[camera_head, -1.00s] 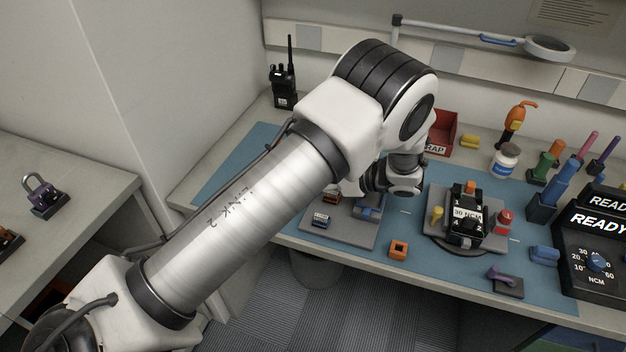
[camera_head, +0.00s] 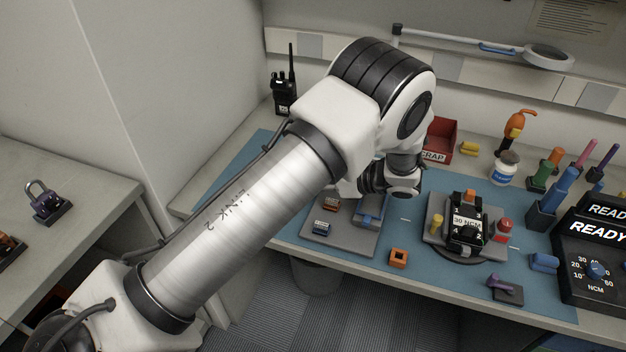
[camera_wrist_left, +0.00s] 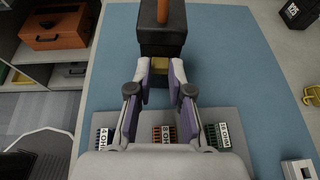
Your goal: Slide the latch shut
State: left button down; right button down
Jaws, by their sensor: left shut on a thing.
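In the left wrist view a black block (camera_wrist_left: 162,30) with an orange-brown upright part stands on the blue mat, with a small tan piece (camera_wrist_left: 160,69) at its near face. My left gripper (camera_wrist_left: 160,72) has its purple-padded fingers on either side of the tan piece and is shut on it. A narrow dark strip shows between the fingers. I cannot tell for sure whether the tan piece is the latch. In the head view my left arm hides this gripper and the black block. My right gripper is not in view.
A grey plate (camera_head: 345,243) carries several small boxes and a blue part (camera_head: 369,214). To its right stands a black fixture marked 30 NCM (camera_head: 466,223). An orange square piece (camera_head: 398,258) lies near the front edge. A black radio (camera_head: 284,96) stands at the back left.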

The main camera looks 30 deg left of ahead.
pick_arm(q)
jog(key=c, duration=1)
grip_release()
jog(key=shift+c, duration=0.2)
jog(key=v, duration=0.7)
jog(key=shift+d, duration=0.3)
jog(key=shift+r, duration=0.1)
